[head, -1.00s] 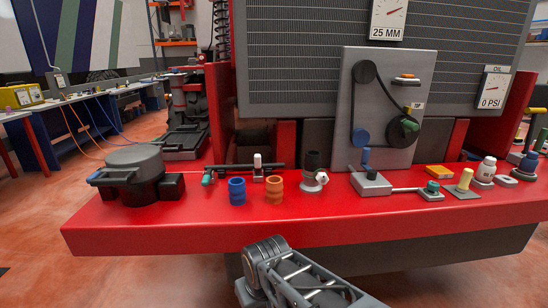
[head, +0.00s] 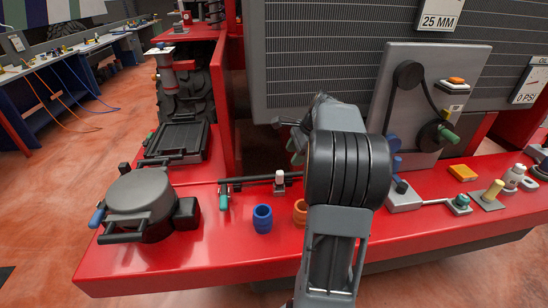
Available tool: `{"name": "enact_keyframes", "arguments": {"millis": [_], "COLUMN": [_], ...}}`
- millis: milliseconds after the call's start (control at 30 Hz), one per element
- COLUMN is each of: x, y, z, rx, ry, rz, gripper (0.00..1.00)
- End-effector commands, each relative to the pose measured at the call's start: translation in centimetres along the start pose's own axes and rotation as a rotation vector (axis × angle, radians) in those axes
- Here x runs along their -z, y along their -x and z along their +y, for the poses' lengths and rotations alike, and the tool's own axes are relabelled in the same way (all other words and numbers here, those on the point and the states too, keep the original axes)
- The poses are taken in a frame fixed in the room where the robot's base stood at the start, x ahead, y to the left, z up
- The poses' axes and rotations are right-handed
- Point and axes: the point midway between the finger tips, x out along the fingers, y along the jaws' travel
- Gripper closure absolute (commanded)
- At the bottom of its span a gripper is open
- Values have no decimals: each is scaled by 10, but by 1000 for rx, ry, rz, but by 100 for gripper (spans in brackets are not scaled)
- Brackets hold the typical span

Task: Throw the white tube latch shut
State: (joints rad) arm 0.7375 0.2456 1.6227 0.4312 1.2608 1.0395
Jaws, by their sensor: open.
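The white latch (head: 279,181) is a small upright white block with a pale base, around or on a thin dark tube (head: 249,181) lying along the red bench top. A teal handle (head: 224,197) hangs at the tube's left end. My gripper (head: 288,135) is above and behind the tube, up and to the right of the latch and apart from it. It is open and mostly hidden by my dark wrist. My arm also covers the tube's right end and the bench behind it.
A blue ring cup (head: 262,218) and a partly covered orange ring cup (head: 299,212) stand in front of the tube. A grey round-lidded pot (head: 140,192) sits left. A belt panel (head: 425,100) stands right. The front bench strip is clear.

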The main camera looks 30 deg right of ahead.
Motion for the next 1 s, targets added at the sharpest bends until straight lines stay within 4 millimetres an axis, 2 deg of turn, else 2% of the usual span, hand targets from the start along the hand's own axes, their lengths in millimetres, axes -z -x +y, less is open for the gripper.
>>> {"name": "enact_keyframes", "arguments": {"millis": [67,167,600,800,1000], "x": [9,14,14,13,12], "y": [5,-5,-87,-113,-125], "z": [-4,-6,-6,-7,-7], "rx": [6,10,9,11,11], "ry": [-53,-82,-82,-79,-77], "rz": [-10,-16,-14,-13,-12], "gripper": [49,49,49,49,49]}}
